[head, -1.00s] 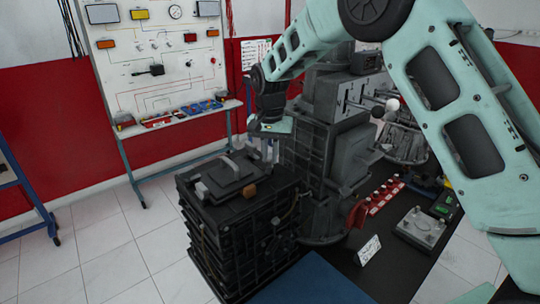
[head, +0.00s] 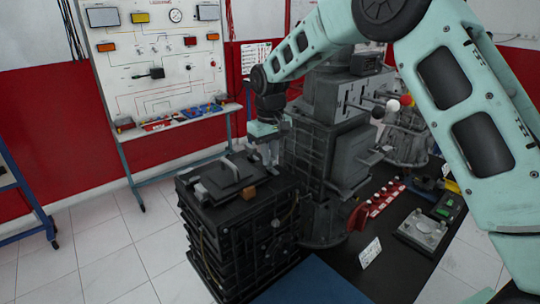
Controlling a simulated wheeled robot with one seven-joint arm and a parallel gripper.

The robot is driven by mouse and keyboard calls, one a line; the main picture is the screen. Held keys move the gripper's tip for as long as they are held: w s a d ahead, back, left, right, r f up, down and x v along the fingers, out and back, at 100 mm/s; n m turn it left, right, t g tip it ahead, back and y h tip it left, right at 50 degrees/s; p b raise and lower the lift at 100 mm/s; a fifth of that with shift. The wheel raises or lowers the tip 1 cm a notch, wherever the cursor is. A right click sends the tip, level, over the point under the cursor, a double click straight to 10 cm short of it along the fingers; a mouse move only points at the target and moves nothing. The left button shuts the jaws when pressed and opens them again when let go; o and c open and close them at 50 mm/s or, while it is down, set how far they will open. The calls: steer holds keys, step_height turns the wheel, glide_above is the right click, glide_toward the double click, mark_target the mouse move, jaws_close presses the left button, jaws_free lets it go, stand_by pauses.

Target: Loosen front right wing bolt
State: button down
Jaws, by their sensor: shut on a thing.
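A black ribbed box-shaped unit (head: 240,238) with a dark lid plate (head: 224,182) stands at lower centre in the head view. My gripper (head: 269,158) points down at the unit's far right corner. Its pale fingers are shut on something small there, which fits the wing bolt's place. The bolt itself is hidden by the fingers and too small to make out.
A tall grey machine (head: 335,120) stands close to the right of my gripper. A dark bench with red parts (head: 383,198) and a metal plate (head: 422,231) lies further right. A wall panel (head: 160,70) stands behind; the tiled floor at left is clear.

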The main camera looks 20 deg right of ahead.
steer(key=shift+r+n, duration=0.1)
steer(key=shift+n, duration=0.4)
steer(key=c, duration=1.4)
jaws_free()
step_height(320, 180, up, 17)
steer(key=b, duration=0.3)
steer(key=shift+r+b, duration=0.15)
steer(key=shift+b, duration=0.2)
